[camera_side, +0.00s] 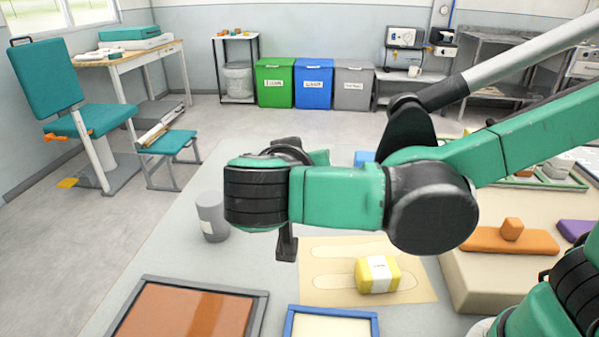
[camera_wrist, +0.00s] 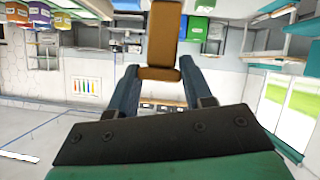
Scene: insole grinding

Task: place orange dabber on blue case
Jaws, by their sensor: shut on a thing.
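In the wrist view my gripper (camera_wrist: 160,76) has its two blue-grey fingers on either side of an orange-brown dabber (camera_wrist: 162,38), a block with a wider end between the fingertips. It is held up clear of any surface in that view. In the side view my wrist hides the fingertips and the held dabber. A small blue thing (camera_side: 364,157) shows partly behind my arm; it may be the blue case, but most of it is hidden. A blue-rimmed tray (camera_side: 333,312) with a cream inside lies at the front, cut off by the picture edge.
A yellow block (camera_side: 377,274) with a white label sits on a tan sheet (camera_side: 318,292). A dark-framed brown tray (camera_side: 262,302) is front left, a grey cylinder (camera_side: 212,216) behind it. An orange slab (camera_side: 477,240) with a small block and a purple piece (camera_side: 577,229) lie right.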

